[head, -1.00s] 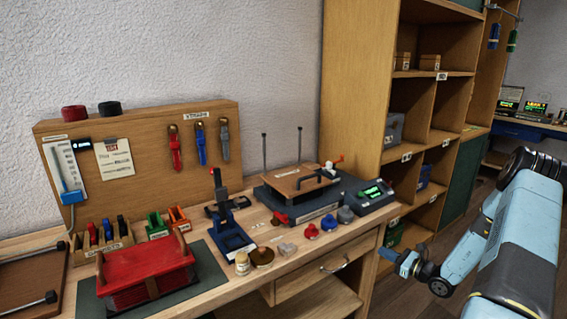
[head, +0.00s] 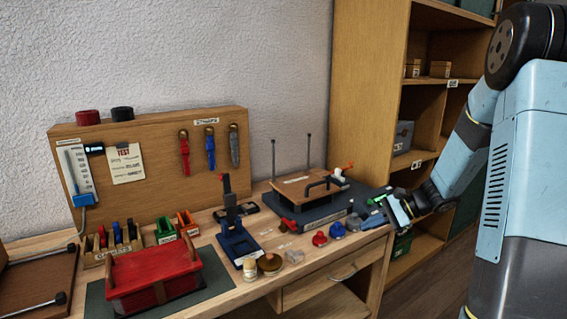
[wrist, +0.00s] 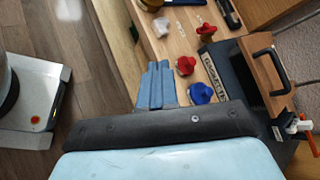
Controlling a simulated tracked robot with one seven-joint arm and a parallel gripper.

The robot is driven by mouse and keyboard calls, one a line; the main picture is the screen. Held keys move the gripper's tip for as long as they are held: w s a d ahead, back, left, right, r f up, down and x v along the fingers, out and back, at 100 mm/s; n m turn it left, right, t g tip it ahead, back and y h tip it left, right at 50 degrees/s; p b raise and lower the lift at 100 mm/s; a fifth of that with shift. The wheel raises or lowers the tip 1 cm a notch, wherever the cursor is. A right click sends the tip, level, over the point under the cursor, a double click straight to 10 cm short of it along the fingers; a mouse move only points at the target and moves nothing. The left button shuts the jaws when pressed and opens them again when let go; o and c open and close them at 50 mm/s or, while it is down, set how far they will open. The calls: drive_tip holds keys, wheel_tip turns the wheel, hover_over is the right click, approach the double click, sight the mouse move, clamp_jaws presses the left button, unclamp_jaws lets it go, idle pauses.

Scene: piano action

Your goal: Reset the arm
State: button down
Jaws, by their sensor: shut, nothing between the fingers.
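My arm reaches in from the right in the head view. In the wrist view the two blue-grey fingers of my gripper (wrist: 157,85) lie side by side, shut, with nothing held. They show near the front edge of the bench, apart from the red knob (wrist: 185,66) and the blue knob (wrist: 201,93).
The black press with a wooden lid (head: 306,187) stands behind the knobs. A blue stand (head: 238,243) and a red bellows-like block (head: 152,270) are farther left. The shelf unit (head: 372,110) rises behind my arm. Open floor (wrist: 60,60) lies before the bench.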

drive_tip(key=s+r+n+t+h, duration=0.1)
drive_tip(key=s+r+n+h, duration=0.4)
drive_tip(key=s+r, duration=0.4)
drive_tip(key=s+a+r+n+t+h, duration=0.1)
drive_tip(key=s+r+n+h, duration=0.5)
drive_tip(key=s, duration=1.2)
drive_tip(key=shift+a+r+n+t, duration=0.3)
drive_tip(key=shift+r+n+t, duration=0.4)
drive_tip(key=shift+r, duration=1.45)
drive_tip(key=shift+s, duration=0.1)
